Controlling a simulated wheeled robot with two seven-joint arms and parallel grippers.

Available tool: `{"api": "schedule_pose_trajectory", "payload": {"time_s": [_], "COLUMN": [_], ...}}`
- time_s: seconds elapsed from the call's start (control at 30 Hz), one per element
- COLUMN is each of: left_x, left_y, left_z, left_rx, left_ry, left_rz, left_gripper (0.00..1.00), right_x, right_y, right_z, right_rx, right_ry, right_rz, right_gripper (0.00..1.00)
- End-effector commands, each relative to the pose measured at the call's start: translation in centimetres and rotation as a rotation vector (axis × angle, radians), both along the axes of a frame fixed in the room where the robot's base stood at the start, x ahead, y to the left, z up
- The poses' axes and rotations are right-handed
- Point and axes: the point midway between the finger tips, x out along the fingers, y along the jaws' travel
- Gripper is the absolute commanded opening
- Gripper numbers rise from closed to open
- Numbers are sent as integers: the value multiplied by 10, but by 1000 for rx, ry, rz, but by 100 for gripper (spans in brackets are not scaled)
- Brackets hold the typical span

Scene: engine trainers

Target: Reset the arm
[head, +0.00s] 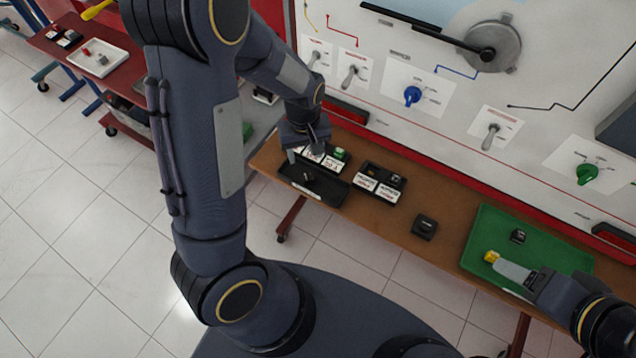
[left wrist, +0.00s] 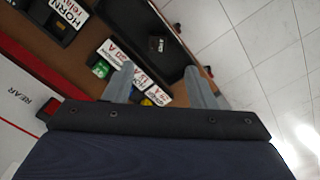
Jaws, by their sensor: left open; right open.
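My left gripper (head: 306,150) hangs above the brown bench, over a black tray (head: 314,186) and white labelled cards. In the left wrist view its two fingers (left wrist: 160,88) are spread apart, with nothing visible held between them. A green block (left wrist: 101,69) and labelled cards show near and behind the fingers. My right gripper (head: 510,272) is low over the green tray (head: 485,232) at the right. A yellow block (head: 491,257) shows at its fingertips; I cannot tell whether they touch. The right gripper's far finger is hidden.
A black block (head: 424,226) sits on the bench between the trays. Another black tray (head: 383,182) holds labelled cards. A dark block (head: 518,236) lies in the green tray. A panel with switches (head: 412,96) stands behind the bench. A red table (head: 60,52) is at far left.

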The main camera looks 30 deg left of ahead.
Motion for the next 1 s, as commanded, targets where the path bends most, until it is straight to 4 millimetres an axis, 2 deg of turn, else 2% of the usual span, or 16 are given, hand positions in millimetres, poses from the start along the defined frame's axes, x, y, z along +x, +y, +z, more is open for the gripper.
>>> {"api": "schedule_pose_trajectory", "payload": {"time_s": [0.1,0.23,0.83,0.93,1.0], "left_x": [1,0,-2,-11,-22], "left_y": [0,0,0,-2,-5], "left_z": [21,33,40,54,70], "left_rx": [-2,-1,-11,-60,-115], "left_ry": [-4,-2,-4,-30,-65], "left_rz": [0,0,-2,-20,-50], "left_gripper": [51,51,51,51,51], "right_x": [0,0,0,0,0], "right_y": [0,0,0,0,0], "right_z": [0,0,0,0,0], "right_rx": [0,0,0,0,0], "right_ry": [0,0,0,0,0], "right_rz": [0,0,0,0,0], "right_gripper": [68,68,68,68,68]}}
